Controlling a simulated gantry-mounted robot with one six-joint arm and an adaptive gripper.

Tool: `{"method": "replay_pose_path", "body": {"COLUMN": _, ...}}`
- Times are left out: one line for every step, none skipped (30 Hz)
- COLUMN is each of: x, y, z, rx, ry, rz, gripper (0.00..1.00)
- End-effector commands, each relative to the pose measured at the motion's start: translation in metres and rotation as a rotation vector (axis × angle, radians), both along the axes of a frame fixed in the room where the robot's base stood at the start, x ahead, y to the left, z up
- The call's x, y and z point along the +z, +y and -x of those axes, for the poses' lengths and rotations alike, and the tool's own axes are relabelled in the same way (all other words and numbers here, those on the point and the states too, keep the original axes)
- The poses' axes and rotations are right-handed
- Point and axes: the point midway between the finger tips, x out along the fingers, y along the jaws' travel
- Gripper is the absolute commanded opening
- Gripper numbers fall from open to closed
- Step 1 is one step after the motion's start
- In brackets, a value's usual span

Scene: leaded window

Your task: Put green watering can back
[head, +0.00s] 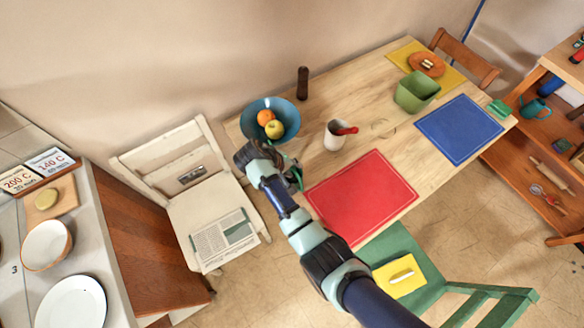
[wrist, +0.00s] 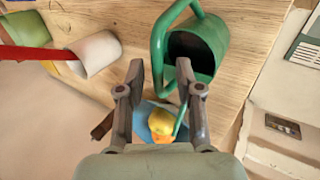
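The green watering can (wrist: 212,45) lies just beyond my gripper in the wrist view, at the table edge, with its dark opening facing the camera. Its curved handle (wrist: 158,42) passes in front of and between my fingertips. My gripper (wrist: 159,76) is open, with a wide gap between its fingers; I cannot tell whether either finger touches the handle. In the head view my gripper (head: 292,176) is over the table's left end, and it and the arm hide most of the can. Only a green sliver (head: 298,178) of it shows.
A blue bowl (head: 284,109) with fruit, a white mug (head: 334,137) with a red handle inside and a red mat (head: 378,192) are close by. A white chair (head: 185,185) stands left. A shelf (head: 510,165) at right holds a teal pot (head: 536,108).

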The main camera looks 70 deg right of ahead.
Motion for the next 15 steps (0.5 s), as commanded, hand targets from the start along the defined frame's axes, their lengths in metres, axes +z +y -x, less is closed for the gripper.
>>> {"method": "replay_pose_path", "body": {"x": 0.0, "y": 0.0, "z": 0.0, "rx": 0.0, "ry": 0.0, "rz": 0.0, "gripper": 0.35}}
{"method": "replay_pose_path", "body": {"x": 0.001, "y": 0.0, "z": 0.0, "rx": 0.0, "ry": 0.0, "rz": 0.0, "gripper": 0.35}}
{"method": "replay_pose_path", "body": {"x": 0.004, "y": 0.0, "z": 0.0, "rx": 0.001, "ry": -0.001, "rz": 0.001, "gripper": 0.35}}
{"method": "replay_pose_path", "body": {"x": 0.006, "y": 0.001, "z": -0.001, "rx": 0.001, "ry": -0.001, "rz": 0.001, "gripper": 0.35}}
{"method": "replay_pose_path", "body": {"x": 0.009, "y": 0.002, "z": -0.003, "rx": 0.002, "ry": -0.001, "rz": 0.001, "gripper": 0.35}}
{"method": "replay_pose_path", "body": {"x": 0.015, "y": 0.005, "z": -0.005, "rx": 0.001, "ry": -0.001, "rz": 0.001, "gripper": 0.35}}
{"method": "replay_pose_path", "body": {"x": 0.021, "y": 0.007, "z": -0.007, "rx": 0.002, "ry": -0.003, "rz": 0.002, "gripper": 0.35}}
{"method": "replay_pose_path", "body": {"x": 0.027, "y": 0.01, "z": -0.009, "rx": 0.002, "ry": -0.003, "rz": 0.002, "gripper": 0.35}}
{"method": "replay_pose_path", "body": {"x": 0.036, "y": 0.014, "z": -0.013, "rx": 0.003, "ry": -0.003, "rz": 0.003, "gripper": 0.35}}
{"method": "replay_pose_path", "body": {"x": 0.043, "y": 0.017, "z": -0.015, "rx": 0.002, "ry": -0.003, "rz": 0.002, "gripper": 0.35}}
{"method": "replay_pose_path", "body": {"x": 0.05, "y": 0.02, "z": -0.018, "rx": 0.003, "ry": -0.003, "rz": 0.003, "gripper": 0.35}}
{"method": "replay_pose_path", "body": {"x": 0.059, "y": 0.025, "z": -0.021, "rx": 0.002, "ry": -0.004, "rz": 0.003, "gripper": 0.35}}
{"method": "replay_pose_path", "body": {"x": 0.065, "y": 0.028, "z": -0.024, "rx": 0.003, "ry": -0.003, "rz": 0.003, "gripper": 0.35}}
{"method": "replay_pose_path", "body": {"x": 0.072, "y": 0.031, "z": -0.026, "rx": 0.002, "ry": -0.004, "rz": 0.003, "gripper": 0.35}}
{"method": "replay_pose_path", "body": {"x": 0.079, "y": 0.034, "z": -0.029, "rx": 0.001, "ry": -0.002, "rz": 0.002, "gripper": 0.35}}
